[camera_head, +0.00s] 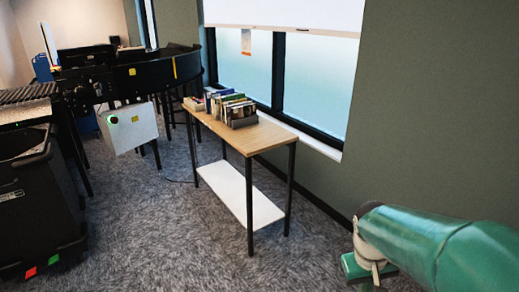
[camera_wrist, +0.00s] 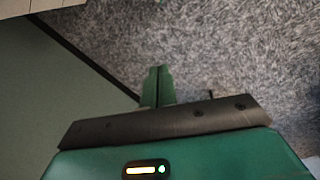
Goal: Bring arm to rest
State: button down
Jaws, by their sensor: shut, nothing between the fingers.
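My gripper (camera_wrist: 159,70) shows in the wrist view as two green fingers side by side, shut with nothing between them. It hangs over grey carpet, next to the dark skirting of a green wall. In the head view my green arm (camera_head: 440,240) reaches in from the lower right corner, close to the wall. The fingertips cannot be made out in that view.
A wooden table (camera_head: 270,137) with a row of books (camera_head: 228,104) and a white lower shelf (camera_head: 240,190) stands under the window. A black bin (camera_head: 40,210) and the roller sorter (camera_head: 130,78) are at left. Carpet (camera_head: 180,245) between bin and table is clear.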

jog(key=s+a+r+t+y, duration=0.1)
jog(key=s+a+r+t, duration=0.4)
jog(key=a+r, duration=0.6)
jog(key=shift+s+t+y, duration=0.3)
jog(key=shift+s, duration=0.25)
